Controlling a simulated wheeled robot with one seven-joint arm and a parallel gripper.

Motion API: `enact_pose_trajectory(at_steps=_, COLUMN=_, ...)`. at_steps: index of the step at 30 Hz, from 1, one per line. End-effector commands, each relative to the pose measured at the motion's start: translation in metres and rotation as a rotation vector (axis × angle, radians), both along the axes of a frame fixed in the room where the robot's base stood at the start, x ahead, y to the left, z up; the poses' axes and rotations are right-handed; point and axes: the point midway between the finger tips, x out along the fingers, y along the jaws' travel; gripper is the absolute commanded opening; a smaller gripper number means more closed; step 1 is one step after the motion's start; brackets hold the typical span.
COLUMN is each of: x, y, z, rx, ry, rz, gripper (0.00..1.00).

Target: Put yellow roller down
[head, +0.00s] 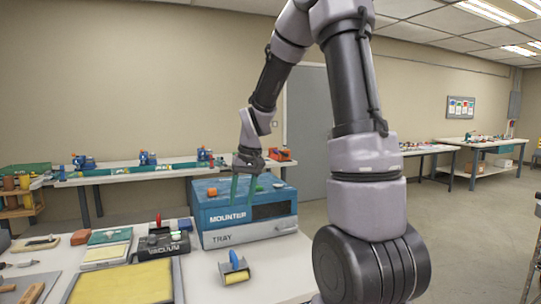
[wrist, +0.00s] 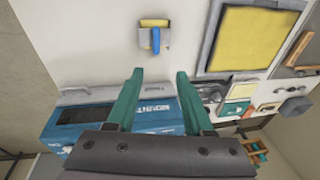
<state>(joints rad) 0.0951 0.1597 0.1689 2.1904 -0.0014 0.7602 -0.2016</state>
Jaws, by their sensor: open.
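The yellow roller (head: 236,275) lies on the white table in front of the blue mounter box, with its blue handle pointing up and back in the head view. In the wrist view the yellow roller (wrist: 155,23) is at the top centre, beyond my fingertips, with its blue handle towards me. My gripper (head: 243,202) is open with green fingers and hangs by the mounter box. In the wrist view my gripper (wrist: 160,73) has nothing between its fingers and is apart from the roller.
The blue box marked MOUNTER (head: 222,220) has a grey TRAY front. A yellow pad in a grey frame (head: 125,283) lies left of the roller. Bare table surrounds the roller on the right.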

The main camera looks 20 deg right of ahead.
Motion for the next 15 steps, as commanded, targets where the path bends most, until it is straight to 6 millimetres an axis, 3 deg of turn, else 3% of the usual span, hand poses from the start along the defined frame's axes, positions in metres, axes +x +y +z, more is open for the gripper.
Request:
enact_pose_trajectory(at_steps=1, x=-0.012, y=-0.002, z=0.026, rx=-0.005, ry=-0.043, rz=-0.022, gripper=0.52)
enact_pose_trajectory(at_steps=6, x=-0.056, y=-0.01, z=0.088, rx=0.0, ry=-0.152, rz=-0.104, gripper=0.52)
enact_pose_trajectory(at_steps=12, x=-0.116, y=-0.017, z=0.141, rx=0.04, ry=-0.28, rz=-0.198, gripper=0.52)
enact_pose_trajectory(at_steps=15, x=-0.145, y=-0.019, z=0.158, rx=0.069, ry=-0.337, rz=-0.238, gripper=0.52)
